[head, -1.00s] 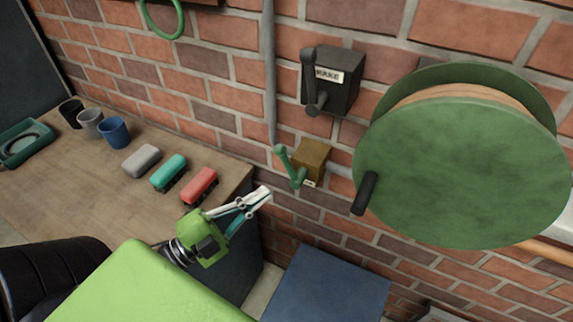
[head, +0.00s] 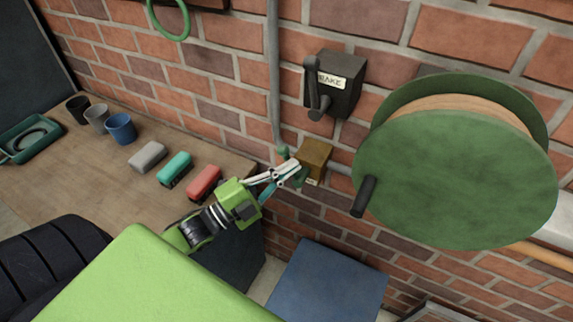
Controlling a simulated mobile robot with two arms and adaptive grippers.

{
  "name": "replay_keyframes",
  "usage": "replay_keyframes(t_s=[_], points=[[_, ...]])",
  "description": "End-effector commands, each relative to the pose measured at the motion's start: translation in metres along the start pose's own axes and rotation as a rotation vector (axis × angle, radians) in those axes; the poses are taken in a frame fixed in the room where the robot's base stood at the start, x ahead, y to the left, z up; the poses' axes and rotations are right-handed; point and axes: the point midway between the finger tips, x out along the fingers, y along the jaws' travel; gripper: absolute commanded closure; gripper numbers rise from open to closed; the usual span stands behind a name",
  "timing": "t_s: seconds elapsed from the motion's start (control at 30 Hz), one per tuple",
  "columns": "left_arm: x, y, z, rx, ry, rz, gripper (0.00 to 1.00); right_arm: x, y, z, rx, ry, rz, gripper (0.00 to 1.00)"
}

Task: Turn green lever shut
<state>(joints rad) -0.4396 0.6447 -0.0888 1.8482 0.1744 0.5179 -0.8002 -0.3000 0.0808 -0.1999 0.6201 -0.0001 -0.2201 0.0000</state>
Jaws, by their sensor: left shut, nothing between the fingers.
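The green lever (head: 283,152) is on the side of a small brass-coloured box (head: 314,157) on the brick wall. Its upper end shows above my gripper, and most of its length is hidden behind the fingers. My left gripper (head: 295,166) is shut and empty, with its fingertips at the lever in this view. I cannot tell whether they touch it. My right gripper is not in view.
A black brake box (head: 334,86) with its own lever is above. A large green reel (head: 455,185) with a black handle (head: 364,196) is at right. A bench (head: 95,185) at left holds cups, coloured blocks and a tray. A blue surface (head: 328,283) lies below.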

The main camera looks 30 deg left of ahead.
Motion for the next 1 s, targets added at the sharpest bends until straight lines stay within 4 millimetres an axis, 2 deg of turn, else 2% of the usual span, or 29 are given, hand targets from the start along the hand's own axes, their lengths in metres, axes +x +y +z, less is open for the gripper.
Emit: replay_keyframes(t_s=[1.0], points=[[-0.0054,-0.0002,0.0108,-0.078,0.0,-0.048,1.0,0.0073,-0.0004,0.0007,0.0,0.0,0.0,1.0]])
